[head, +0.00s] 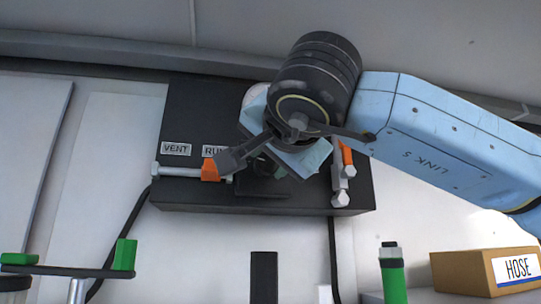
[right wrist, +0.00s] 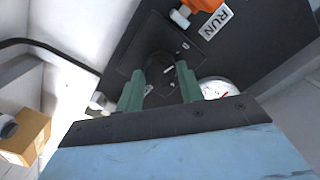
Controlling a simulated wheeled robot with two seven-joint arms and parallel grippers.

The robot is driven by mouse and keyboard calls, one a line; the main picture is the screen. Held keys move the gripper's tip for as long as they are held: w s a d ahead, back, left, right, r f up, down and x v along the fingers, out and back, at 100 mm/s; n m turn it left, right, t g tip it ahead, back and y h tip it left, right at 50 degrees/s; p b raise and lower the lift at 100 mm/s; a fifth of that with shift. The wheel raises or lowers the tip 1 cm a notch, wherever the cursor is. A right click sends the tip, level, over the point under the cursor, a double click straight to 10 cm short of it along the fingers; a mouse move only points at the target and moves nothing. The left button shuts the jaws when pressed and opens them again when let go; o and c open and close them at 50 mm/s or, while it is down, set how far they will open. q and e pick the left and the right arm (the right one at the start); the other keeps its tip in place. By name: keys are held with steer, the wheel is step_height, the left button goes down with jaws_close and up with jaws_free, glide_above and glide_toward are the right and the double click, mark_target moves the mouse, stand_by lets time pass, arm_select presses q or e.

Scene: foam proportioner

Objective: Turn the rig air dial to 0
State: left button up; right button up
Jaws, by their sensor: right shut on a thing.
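A dark panel box (head: 190,125) is on the pale wall, with VENT and RUN labels. In the right wrist view a round black dial (right wrist: 160,88) sits on a dark square plate with small pale marks, too small to read. My right gripper (right wrist: 160,92) is shut on the dial, with one green finger on each side of it. In the head view my right gripper (head: 262,168) is at the lower middle of the panel and hides most of the dial.
A white gauge (right wrist: 217,88) is close beside the fingers. Orange-marked valve fittings (head: 210,169) (head: 347,155) flank the gripper. A HOSE box (head: 465,270) and a green bottle (head: 392,275) stand at lower right. A black bar with green blocks (head: 124,255) is at lower left.

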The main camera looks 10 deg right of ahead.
steer(key=shift+f, duration=0.1)
stand_by(0.3)
steer(key=o, duration=1)
steer(key=shift+s, duration=0.1)
steer(key=s+b, duration=0.4)
steer(key=s, duration=0.9)
